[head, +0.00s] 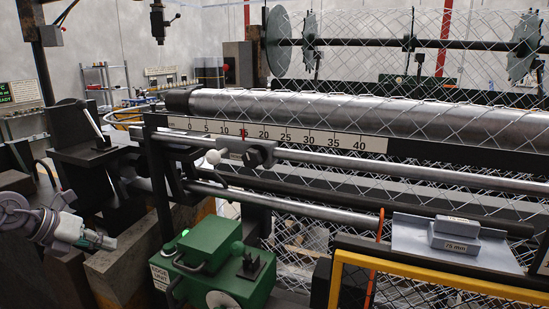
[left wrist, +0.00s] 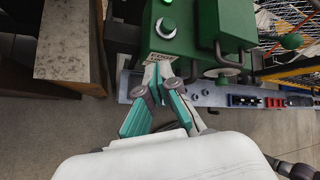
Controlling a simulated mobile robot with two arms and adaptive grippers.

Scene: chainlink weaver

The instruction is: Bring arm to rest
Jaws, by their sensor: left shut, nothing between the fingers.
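My left gripper (head: 110,242) is at the left of the head view, left of the green edge unit (head: 222,262). It also shows in the left wrist view (left wrist: 158,72), where its fingertips meet with nothing between them. There the tips overlap the lower edge of the green unit's label plate, and I cannot tell whether they touch it. My right gripper is not in view.
A stone-like block (left wrist: 70,42) stands left of the gripper. A machine with a steel roller (head: 300,112), a numbered scale (head: 265,133) and wire mesh fills the middle. A yellow frame (head: 440,279) is at the lower right. Bare floor (left wrist: 50,140) shows below the block.

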